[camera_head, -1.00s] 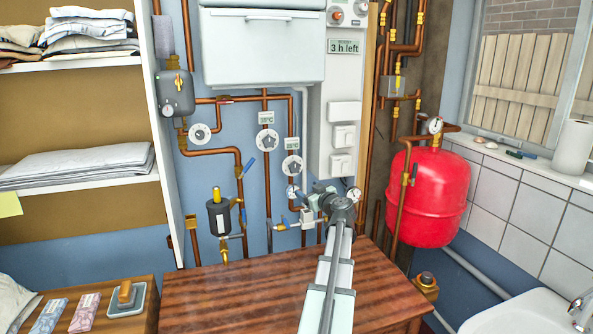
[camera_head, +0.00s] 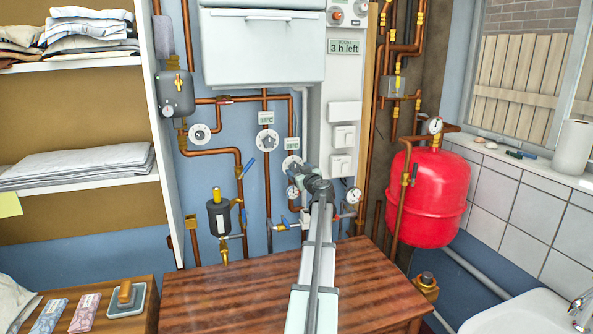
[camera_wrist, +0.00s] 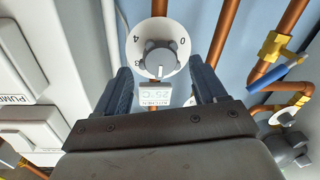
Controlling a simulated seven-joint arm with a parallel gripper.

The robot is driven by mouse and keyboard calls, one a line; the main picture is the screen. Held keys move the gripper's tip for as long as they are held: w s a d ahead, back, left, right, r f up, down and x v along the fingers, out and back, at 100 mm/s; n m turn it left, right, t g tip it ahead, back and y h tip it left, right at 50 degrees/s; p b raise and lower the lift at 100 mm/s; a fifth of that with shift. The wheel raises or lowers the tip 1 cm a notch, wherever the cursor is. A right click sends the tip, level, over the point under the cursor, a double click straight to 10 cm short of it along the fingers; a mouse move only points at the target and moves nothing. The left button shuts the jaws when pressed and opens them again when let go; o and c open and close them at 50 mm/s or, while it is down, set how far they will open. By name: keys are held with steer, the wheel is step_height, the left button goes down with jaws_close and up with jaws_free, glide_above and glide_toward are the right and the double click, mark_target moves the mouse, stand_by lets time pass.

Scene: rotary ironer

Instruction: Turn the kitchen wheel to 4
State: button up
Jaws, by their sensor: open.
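The kitchen wheel is a white round dial with a grey lobed knob (camera_wrist: 160,59). It appears upside down in the wrist view, with 0, 4 and 3 readable on its rim. A white line on the knob points down in that view, towards the small KITCHEN label (camera_wrist: 154,95). In the head view the dial (camera_head: 291,164) is partly hidden behind my gripper (camera_head: 301,175). My gripper is open and empty. In the wrist view its two dark fingertips (camera_wrist: 160,69) stand either side of the dial's label-side half, apart from the knob.
A second white dial (camera_head: 267,140) sits close by to the left, and a third (camera_head: 199,133) further left. Copper pipes (camera_wrist: 229,45) run beside the wheel. A blue-handled valve (camera_wrist: 280,74) and a white switch panel (camera_wrist: 32,130) flank my gripper.

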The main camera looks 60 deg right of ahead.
mark_target(295, 168)
steer(key=shift+x, duration=1.2)
steer(key=c, duration=1.1)
steer(key=shift+o, duration=0.2)
